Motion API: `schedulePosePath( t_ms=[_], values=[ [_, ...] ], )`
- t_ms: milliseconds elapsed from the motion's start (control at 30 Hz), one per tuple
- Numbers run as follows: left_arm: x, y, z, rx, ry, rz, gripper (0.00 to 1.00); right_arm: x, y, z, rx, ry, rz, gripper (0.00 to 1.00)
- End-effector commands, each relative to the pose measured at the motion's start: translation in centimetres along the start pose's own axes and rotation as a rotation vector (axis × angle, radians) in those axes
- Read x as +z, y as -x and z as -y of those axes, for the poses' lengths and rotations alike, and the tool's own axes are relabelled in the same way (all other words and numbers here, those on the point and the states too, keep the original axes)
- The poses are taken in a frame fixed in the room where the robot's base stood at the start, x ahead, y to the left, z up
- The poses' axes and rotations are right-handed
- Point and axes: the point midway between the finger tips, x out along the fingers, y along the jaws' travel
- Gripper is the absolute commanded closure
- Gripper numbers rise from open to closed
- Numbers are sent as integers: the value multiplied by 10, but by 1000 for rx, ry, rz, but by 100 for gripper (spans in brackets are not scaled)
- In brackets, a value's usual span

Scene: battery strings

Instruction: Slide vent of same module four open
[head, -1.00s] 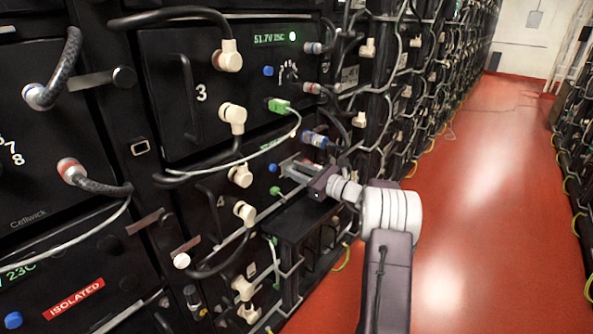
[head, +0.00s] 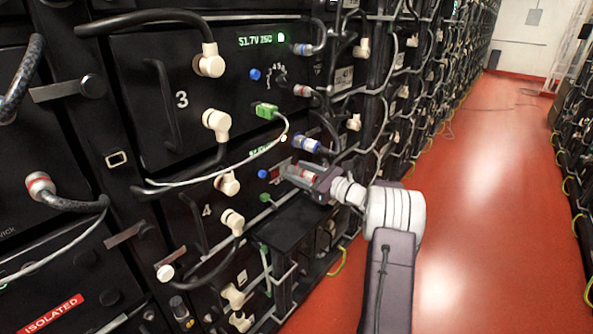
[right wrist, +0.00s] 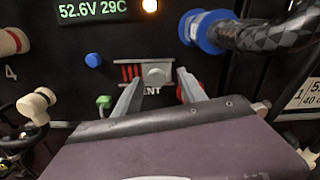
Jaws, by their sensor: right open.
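Module four (head: 207,211) is the black unit below module 3. Its vent slider (right wrist: 155,73) is a grey knob on a small metal plate, with red slots showing to the left of the knob. The lettering below is partly hidden, with "ENT" readable. My right gripper (right wrist: 160,92) is open, its fingers apart below the knob, one lower left and one lower right. I cannot tell whether they touch it. In the head view my right gripper (head: 292,174) reaches the module's right part and largely hides the vent. My left gripper is not in view.
A blue connector (right wrist: 208,30) with a thick black cable sits right above the vent. A blue button (right wrist: 93,60) and green plug (right wrist: 104,102) are to the left. The red aisle floor (head: 475,220) is open.

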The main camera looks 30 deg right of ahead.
Motion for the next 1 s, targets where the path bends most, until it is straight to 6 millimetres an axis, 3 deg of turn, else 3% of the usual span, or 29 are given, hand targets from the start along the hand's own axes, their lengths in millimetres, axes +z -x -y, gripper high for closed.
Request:
schedulePosePath(
  t_ms=[200, 400, 900, 1000],
  values=[
    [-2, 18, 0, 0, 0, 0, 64, 4, 50, 2, -5, -2, -2, 51],
    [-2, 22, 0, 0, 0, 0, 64, 2, 74, 1, -3, -1, -1, 51],
    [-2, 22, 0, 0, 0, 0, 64, 1, 76, 1, -2, 0, 0, 51],
    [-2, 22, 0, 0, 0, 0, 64, -2, 71, -11, 30, 10, -22, 51]
  ],
)
